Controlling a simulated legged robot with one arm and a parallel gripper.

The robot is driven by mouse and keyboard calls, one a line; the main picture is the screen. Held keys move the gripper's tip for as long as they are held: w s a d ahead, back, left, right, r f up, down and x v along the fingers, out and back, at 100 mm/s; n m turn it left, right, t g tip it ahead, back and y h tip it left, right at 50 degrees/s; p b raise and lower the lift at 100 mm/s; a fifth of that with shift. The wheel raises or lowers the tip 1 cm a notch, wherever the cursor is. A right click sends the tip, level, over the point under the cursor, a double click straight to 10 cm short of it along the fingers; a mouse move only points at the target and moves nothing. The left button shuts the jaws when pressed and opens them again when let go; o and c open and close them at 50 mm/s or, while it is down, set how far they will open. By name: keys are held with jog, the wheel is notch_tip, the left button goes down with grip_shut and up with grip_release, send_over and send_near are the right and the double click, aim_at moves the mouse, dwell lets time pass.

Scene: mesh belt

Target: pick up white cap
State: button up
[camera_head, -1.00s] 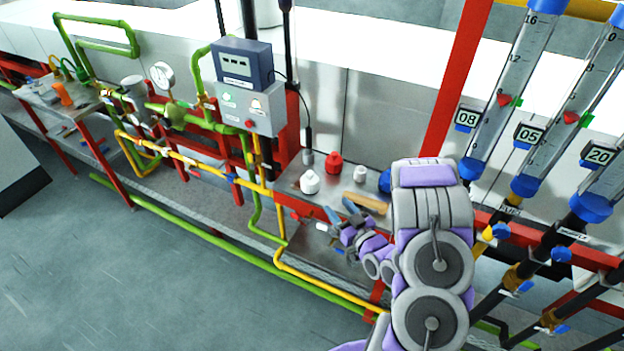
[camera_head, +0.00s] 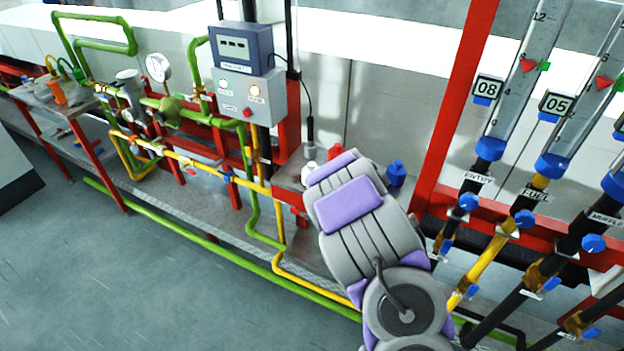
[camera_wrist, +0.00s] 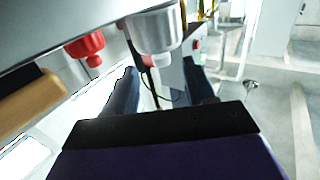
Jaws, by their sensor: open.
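The white cap (camera_head: 308,171), a small rounded white bottle-like piece, stands on the metal bench shelf and is partly hidden behind my arm in the head view. In the wrist view it appears upside down as a white body with a narrow tip (camera_wrist: 156,34). My gripper (camera_wrist: 162,72) is open, its two dark blue fingers pointing toward the white cap. The cap shows above and between the fingers in the picture, with no clear contact. My gripper is hidden behind my arm in the head view.
A red bottle (camera_head: 336,151) stands just beside the white cap, and it also shows in the wrist view (camera_wrist: 86,46). A blue bottle (camera_head: 396,173) is to the right. A wooden piece (camera_wrist: 30,100) is at the wrist view's left. A control box (camera_head: 247,100) and pipes stand left.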

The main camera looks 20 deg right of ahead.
aim_at(314, 168)
jog(key=shift+w+a+r, duration=0.15)
jog(key=shift+w+a, duration=0.1)
jog(key=shift+w, duration=0.4)
jog(key=shift+w+b, duration=0.85)
jog(key=shift+w, duration=1.8)
jog(key=shift+c, duration=0.4)
grip_shut()
